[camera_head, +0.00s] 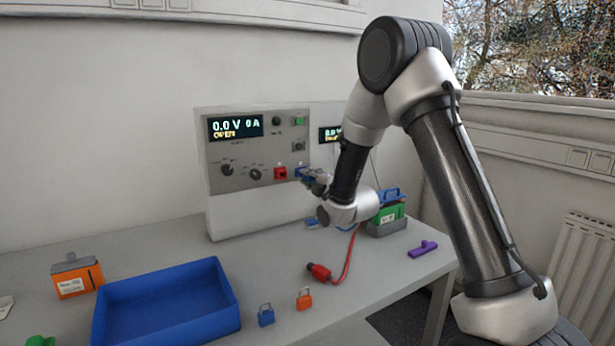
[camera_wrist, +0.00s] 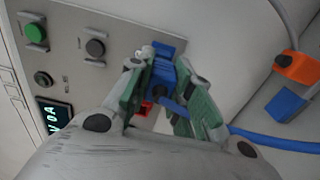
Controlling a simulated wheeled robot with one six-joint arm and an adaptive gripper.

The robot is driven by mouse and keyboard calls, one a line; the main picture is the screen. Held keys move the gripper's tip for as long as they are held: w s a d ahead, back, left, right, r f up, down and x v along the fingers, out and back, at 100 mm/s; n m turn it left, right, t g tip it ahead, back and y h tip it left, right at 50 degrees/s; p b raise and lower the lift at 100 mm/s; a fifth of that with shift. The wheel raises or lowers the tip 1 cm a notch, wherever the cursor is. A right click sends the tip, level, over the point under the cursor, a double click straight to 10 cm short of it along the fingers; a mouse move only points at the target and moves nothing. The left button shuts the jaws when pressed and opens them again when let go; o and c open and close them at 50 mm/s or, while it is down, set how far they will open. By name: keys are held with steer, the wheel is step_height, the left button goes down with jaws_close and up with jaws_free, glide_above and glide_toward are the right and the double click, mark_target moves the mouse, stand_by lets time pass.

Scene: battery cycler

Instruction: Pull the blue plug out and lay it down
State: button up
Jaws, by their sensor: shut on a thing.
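The blue plug (camera_wrist: 162,76) is between the green-padded fingers of my gripper (camera_wrist: 158,108) in the wrist view, and the gripper is shut on it. In the head view my gripper (camera_head: 312,178) is at the front panel of the cycler (camera_head: 222,190), at the blue socket (camera_head: 300,172) right of the red socket (camera_head: 280,173). The plug is mostly hidden there by the gripper. A blue cable (camera_wrist: 272,140) runs off to the right in the wrist view. I cannot tell whether the plug is fully seated.
A red plug (camera_head: 319,271) with its cable lies on the table (camera_head: 385,290). A green battery (camera_head: 388,220) and a purple piece (camera_head: 422,248) are to the right.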

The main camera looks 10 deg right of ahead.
steer(key=shift+v, duration=2.5)
